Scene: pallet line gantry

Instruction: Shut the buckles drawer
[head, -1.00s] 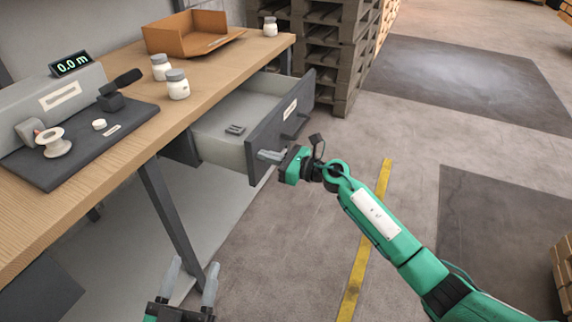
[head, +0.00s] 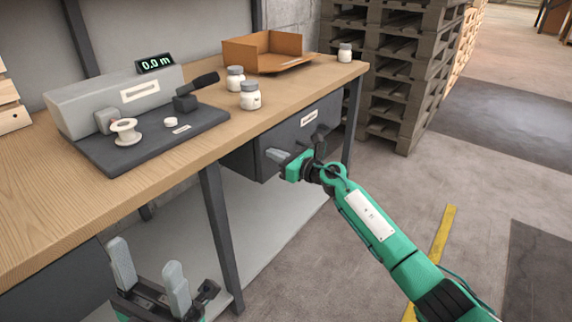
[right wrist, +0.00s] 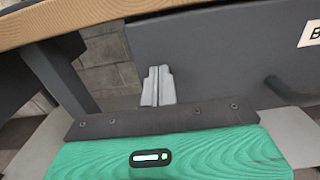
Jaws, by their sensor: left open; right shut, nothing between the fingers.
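The buckles drawer (head: 272,150) is a dark grey drawer under the workbench top, with a pale label (head: 309,117) on its front. Its front looks flush with the bench frame and no drawer inside shows. My right gripper (head: 274,155) is shut and empty, its fingertips at the left part of the drawer front. In the right wrist view the shut fingers (right wrist: 158,86) point at the dark grey front (right wrist: 215,60), touching or very near it; I cannot tell which. My left gripper (head: 149,275) is open and empty, low in front of the bench.
The wooden workbench (head: 180,160) carries a measuring device (head: 120,100), white jars (head: 250,95) and an orange-brown cardboard tray (head: 262,50). A dark bench leg (head: 220,235) stands between my grippers. Stacked pallets (head: 400,75) stand beyond the bench. Floor to the right is clear.

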